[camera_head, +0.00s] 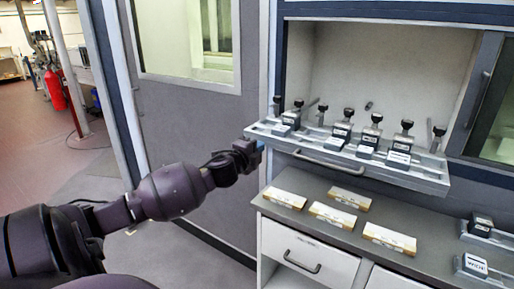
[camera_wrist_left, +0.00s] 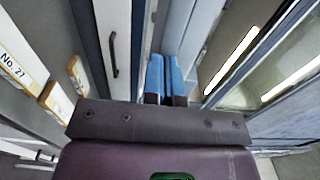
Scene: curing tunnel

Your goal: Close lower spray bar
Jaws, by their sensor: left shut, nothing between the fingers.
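The lower spray bar appears to be the long grey ledge (camera_head: 430,181) at the right of the head view. It stands out from the recess over the counter, has a curved handle on its front and carries several black-knobbed blocks. My left gripper (camera_head: 261,146) is shut and empty, with blue fingertips close to the ledge's left front corner. I cannot tell whether they touch it. In the left wrist view the blue fingers (camera_wrist_left: 166,80) lie side by side. A dark handle (camera_wrist_left: 112,40) shows left of them on a grey panel. My right gripper is not in view.
Several flat labelled boxes (camera_head: 339,215) lie on the counter (camera_head: 300,177) below the ledge. A white drawer (camera_head: 300,252) with a handle is under it. Small black-topped blocks (camera_head: 474,265) sit at the right. A grey door (camera_head: 195,130) with a window stands behind my arm.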

